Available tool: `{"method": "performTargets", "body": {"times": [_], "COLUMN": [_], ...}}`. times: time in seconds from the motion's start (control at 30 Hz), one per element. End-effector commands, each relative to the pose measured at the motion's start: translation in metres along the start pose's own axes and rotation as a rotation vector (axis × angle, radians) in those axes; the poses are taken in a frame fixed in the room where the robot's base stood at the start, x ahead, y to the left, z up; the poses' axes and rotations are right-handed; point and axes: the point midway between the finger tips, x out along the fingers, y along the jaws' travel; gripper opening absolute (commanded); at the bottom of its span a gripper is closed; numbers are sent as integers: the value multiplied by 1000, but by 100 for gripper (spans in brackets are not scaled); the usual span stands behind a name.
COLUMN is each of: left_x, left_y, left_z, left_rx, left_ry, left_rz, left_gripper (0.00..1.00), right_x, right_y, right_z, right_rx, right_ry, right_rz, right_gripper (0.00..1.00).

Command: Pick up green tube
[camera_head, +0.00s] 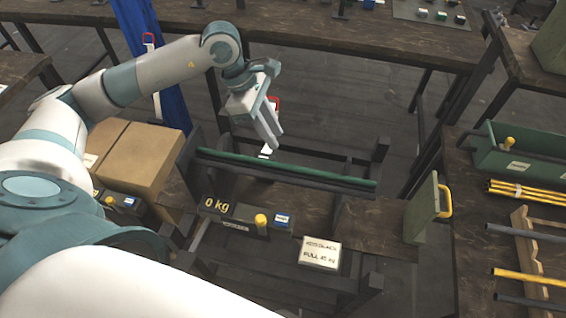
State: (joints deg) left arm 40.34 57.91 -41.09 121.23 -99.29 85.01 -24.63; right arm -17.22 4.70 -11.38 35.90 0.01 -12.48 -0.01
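The green tube (300,170) is long and thin and lies nearly level across the dark rack in the middle of the head view, with a dark bar along its front. My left gripper (272,140) is above and behind the tube, left of its middle, with its fingers pointing down. Its two fingers look slightly apart, with nothing seen between them. It appears clear of the tube. My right gripper is out of view.
Cardboard boxes (140,165) are at left. At right, a table holds yellow tubes (528,192), a green bin (520,160) and a wooden rack (527,245).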

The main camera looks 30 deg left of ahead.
Motion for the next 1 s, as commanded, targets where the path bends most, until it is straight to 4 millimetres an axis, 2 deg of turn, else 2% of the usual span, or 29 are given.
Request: {"method": "performTargets", "body": {"times": [0.03, 0.2, 0.33, 0.77, 1.0], "left_x": [7, 35, 49, 55, 67], "left_y": [-1, -1, 0, 0, -3], "left_z": [1, 1, 0, 0, -4], "left_rx": [-1, -1, -1, 0, -1], "left_ry": [-1, 0, -1, -1, 0], "left_rz": [-4, -2, -1, 1, -3], "left_gripper": [24, 24, 24, 24, 24], "right_x": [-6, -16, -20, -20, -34], "right_y": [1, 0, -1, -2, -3], "right_z": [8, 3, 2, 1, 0], "right_rx": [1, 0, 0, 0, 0], "right_ry": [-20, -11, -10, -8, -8], "right_rz": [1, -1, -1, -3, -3], "right_gripper": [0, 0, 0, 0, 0]}}
